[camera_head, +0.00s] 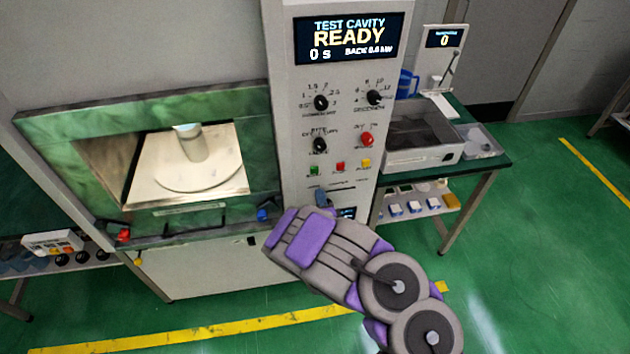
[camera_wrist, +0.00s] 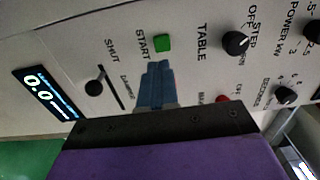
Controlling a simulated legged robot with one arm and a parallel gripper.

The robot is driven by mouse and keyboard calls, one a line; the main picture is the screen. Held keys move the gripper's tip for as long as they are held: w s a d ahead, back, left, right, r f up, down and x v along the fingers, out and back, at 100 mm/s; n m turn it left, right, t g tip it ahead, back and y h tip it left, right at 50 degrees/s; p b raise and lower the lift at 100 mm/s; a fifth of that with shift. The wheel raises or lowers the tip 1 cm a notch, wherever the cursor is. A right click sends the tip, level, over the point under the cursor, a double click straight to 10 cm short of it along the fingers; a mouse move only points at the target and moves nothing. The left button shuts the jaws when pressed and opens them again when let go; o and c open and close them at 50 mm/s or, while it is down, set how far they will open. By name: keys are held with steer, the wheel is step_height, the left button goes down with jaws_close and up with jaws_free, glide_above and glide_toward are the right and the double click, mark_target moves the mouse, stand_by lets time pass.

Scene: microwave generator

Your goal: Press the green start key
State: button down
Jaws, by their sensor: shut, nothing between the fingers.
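The green start key (camera_head: 313,170) is a small square button on the generator's light control panel, at the left end of a row with a red and a yellow key. It also shows in the wrist view (camera_wrist: 162,43), beside the word START. My gripper (camera_head: 321,193) is low in front of the panel, just below the green key. Its blue fingers (camera_wrist: 158,70) are together and empty, with the tips pointing at the key. The green face is uncovered. A small gap shows between tips and key in the picture; I cannot tell the depth.
The panel display (camera_head: 349,38) reads READY and 0 s. Black knobs (camera_head: 321,102) and a red button (camera_head: 367,139) are above the keys. A slider (camera_wrist: 100,75) lies near my fingers. The cavity at left holds a pale cylinder (camera_head: 192,143). A side table (camera_head: 487,164) stands right.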

mark_target(313, 172)
steer(key=b+x, duration=0.2)
steer(key=x, duration=0.5)
steer(key=shift+f+b, duration=0.1)
steer(key=shift+b, duration=0.2)
steer(key=shift+w+a, duration=0.25)
steer(key=shift+w, duration=0.3)
